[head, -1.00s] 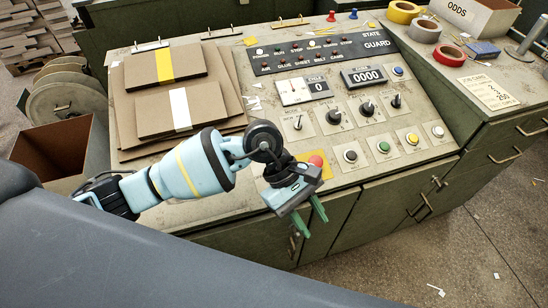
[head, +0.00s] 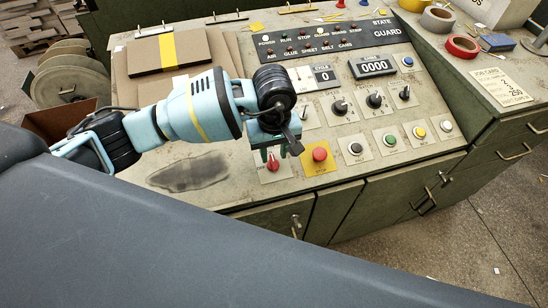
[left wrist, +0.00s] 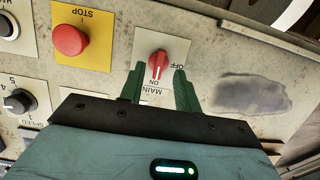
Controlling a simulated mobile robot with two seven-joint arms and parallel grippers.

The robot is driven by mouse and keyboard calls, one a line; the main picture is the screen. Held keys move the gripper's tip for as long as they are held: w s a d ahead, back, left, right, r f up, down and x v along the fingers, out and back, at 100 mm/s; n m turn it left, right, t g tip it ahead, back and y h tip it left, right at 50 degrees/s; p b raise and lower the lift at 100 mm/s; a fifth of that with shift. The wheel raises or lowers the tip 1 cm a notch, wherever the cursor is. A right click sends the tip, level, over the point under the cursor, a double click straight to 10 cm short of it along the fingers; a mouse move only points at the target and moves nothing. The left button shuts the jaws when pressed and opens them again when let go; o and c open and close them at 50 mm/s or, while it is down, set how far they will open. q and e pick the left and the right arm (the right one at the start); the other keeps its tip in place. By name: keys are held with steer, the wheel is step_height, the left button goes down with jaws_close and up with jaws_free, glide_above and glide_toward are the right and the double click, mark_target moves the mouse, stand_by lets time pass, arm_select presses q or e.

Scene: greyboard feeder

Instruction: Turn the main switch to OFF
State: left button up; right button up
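The main switch is a red rotary knob (head: 272,164) on a white plate at the console's front left; it also shows in the left wrist view (left wrist: 158,63). Its ridge lies roughly along the line toward the ON mark, with OFF printed at the plate's other end. My left gripper (head: 270,153) is over the knob, its green fingers pointing down at it. In the left wrist view its fingers (left wrist: 159,72) are apart, one on each side of the knob; I cannot tell whether they touch it. My right gripper is not in view.
A red stop button (head: 320,155) on a yellow plate sits just right of the switch. Black, green, yellow and white buttons and several black knobs (head: 340,107) lie farther right. Boards with a yellow band (head: 168,50) lie behind my arm. A dark smudge (head: 188,173) marks bare panel.

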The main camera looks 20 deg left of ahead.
mark_target(274, 163)
arm_select(q)
steer(key=shift+f, duration=1.7)
jaws_close()
